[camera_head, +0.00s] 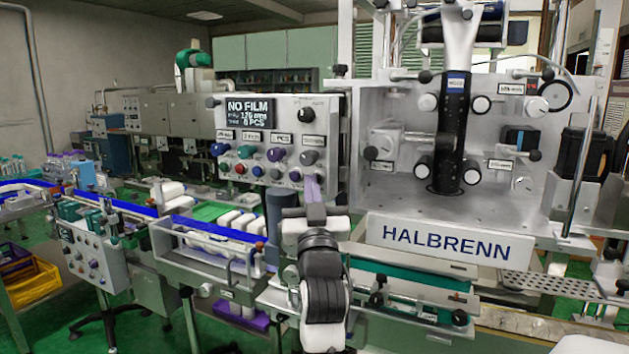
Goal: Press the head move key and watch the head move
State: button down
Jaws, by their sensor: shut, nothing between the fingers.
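The control panel (262,112) of the sleeve applicator stands left of centre. Its small screen (248,111) reads "NO FILM" with smaller lines below. Several coloured knobs and keys, among them a red key (240,169), sit in rows under it. I cannot tell which one is the head move key, as the labels are too small to read. My gripper (313,186) is shut and empty, its purple fingers pointing up at the panel's lower right corner. Whether it touches the panel is unclear. The black cylindrical head (455,130) stands upright inside the metal housing on the right.
A HALBRENN nameplate (446,243) is below the housing. A conveyor (215,232) with white bottles (238,220) runs on the left. A second control box (92,250) stands on the far left, near a yellow crate (30,282). A perforated shelf (550,285) sticks out at lower right.

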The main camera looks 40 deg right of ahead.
jog(key=shift+a, duration=0.1)
dwell(0.3)
jog(key=shift+s+a, duration=0.35)
jog(key=shift+a, duration=0.25)
